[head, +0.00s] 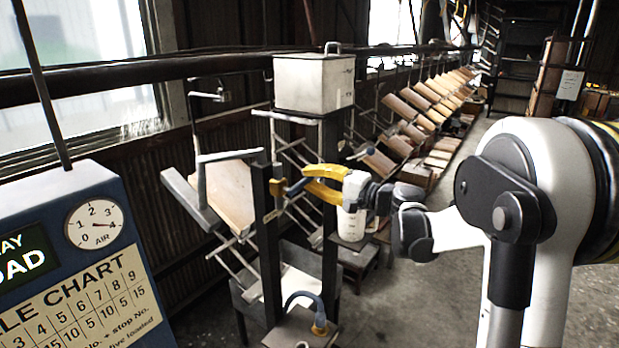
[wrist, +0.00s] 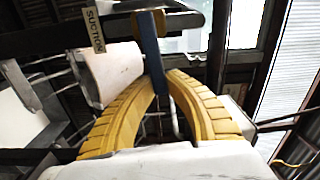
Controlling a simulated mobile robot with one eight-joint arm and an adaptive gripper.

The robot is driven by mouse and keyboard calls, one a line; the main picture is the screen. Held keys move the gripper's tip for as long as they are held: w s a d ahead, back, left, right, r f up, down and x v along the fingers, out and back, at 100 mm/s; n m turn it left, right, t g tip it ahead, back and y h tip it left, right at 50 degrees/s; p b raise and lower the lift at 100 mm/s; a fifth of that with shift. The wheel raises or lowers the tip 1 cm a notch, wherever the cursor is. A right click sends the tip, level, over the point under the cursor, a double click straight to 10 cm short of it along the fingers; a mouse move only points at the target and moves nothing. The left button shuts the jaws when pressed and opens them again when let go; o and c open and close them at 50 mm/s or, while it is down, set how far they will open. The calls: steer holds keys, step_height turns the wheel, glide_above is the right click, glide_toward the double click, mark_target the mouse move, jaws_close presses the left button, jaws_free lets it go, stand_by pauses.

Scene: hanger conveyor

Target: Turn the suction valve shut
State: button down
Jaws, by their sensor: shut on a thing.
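The suction valve has a blue lever (head: 297,187) on a brass-coloured body (head: 277,188), mounted on a dark upright post. In the wrist view the blue lever (wrist: 151,62) runs down from the body (wrist: 149,22) to between my fingertips. A tag reading SUCTION (wrist: 95,30) hangs beside it. My gripper (head: 305,180) has curved yellow fingers and reaches the lever from the right. In the wrist view my gripper (wrist: 162,88) is closed on the lever's end, one finger on each side. The fingertips partly hide the lever's tip.
A metal box (head: 314,84) sits on top of the posts. A blue panel with a chart and air gauge (head: 96,223) stands at the left front. Hanging wooden boards (head: 425,100) line the conveyor behind. Floor is open at right.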

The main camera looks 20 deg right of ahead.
steer(key=shift+f+m, duration=0.45)
steer(key=shift+m, duration=0.15)
steer(key=c, duration=1.4)
jaws_free()
steer(key=shift+w, duration=0.1)
steer(key=v, duration=1.2)
